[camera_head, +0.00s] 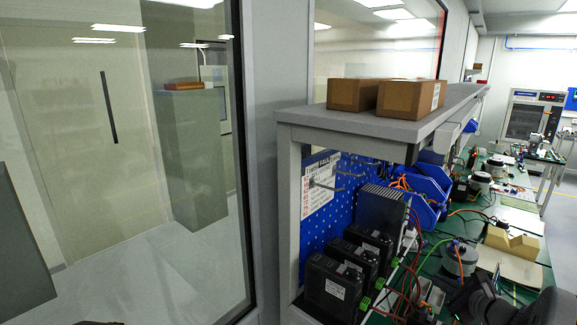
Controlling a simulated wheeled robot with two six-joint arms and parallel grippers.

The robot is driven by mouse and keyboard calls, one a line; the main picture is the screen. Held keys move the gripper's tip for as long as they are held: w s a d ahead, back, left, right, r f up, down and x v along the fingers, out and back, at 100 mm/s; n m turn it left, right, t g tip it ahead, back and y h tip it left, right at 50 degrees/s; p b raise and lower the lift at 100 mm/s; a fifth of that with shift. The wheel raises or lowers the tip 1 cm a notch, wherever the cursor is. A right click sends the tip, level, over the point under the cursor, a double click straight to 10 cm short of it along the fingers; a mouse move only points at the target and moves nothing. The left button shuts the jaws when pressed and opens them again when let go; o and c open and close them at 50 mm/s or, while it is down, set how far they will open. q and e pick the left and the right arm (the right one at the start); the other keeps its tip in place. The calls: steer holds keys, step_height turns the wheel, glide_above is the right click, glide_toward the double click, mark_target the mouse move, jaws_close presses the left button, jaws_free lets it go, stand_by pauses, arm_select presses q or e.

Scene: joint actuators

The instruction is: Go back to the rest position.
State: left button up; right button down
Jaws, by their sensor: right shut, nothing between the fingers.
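My left gripper is not in view.
A grey shelf (375,130) with two cardboard boxes (408,98) stands over the bench. Black drive units (330,288), blue bins (428,187), cables and actuators crowd the bench. A glass partition (120,170) fills the left side. Some floor (562,225) shows at the far right.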

steer(key=s+a+f+n+g+y, duration=0.1)
steer(key=s+a+f+n+g, duration=0.25)
steer(key=a, duration=0.35)
steer(key=s+a+f+n+g+y, duration=0.1)
steer(key=s+a+f+n+g, duration=0.1)
steer(key=s+a+n, duration=0.4)
steer(key=s+a+f+n+g+y, duration=0.1)
steer(key=s+a+f+n+g, duration=0.2)
steer(key=a, duration=0.5)
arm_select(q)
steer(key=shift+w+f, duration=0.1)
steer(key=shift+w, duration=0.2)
arm_select(e)
steer(key=s+a+f+n+g+h, duration=0.1)
steer(key=s+n+h, duration=0.1)
steer(key=s+n, duration=0.3)
steer(key=s+a+f+n+g+h, duration=0.1)
steer(key=s+f+n+g+h, duration=0.1)
steer(key=s+n, duration=0.4)
steer(key=n, duration=0.4)
steer(key=shift+a+h, duration=0.3)
steer(key=shift+g, duration=0.25)
steer(key=shift+s, duration=0.15)
